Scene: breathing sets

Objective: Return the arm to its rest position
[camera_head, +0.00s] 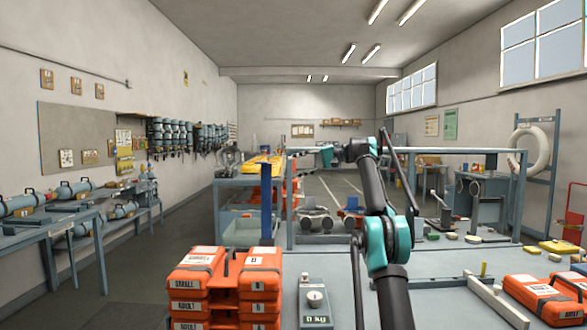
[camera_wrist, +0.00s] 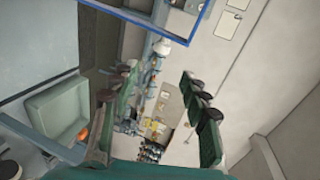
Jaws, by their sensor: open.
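My arm (camera_head: 372,195) rises from the lower middle of the head view, bends at a teal joint, and reaches up to a second teal joint. Its upper end points left over the workshop, well above the bench. My gripper (camera_wrist: 160,108) shows in the wrist view as two green fingers with dark tips, spread wide apart. Nothing is between the fingers. The wrist view is tilted, with the wall and shelving far beyond the fingertips.
Stacked orange cases (camera_head: 198,283) stand at the front left beside a weighing scale (camera_head: 315,300). Another orange case (camera_head: 545,297) lies at the right. A grey frame (camera_head: 462,151) spans behind the arm. A blue-framed cart (camera_head: 240,182) stands left of it. Open air surrounds the arm's upper end.

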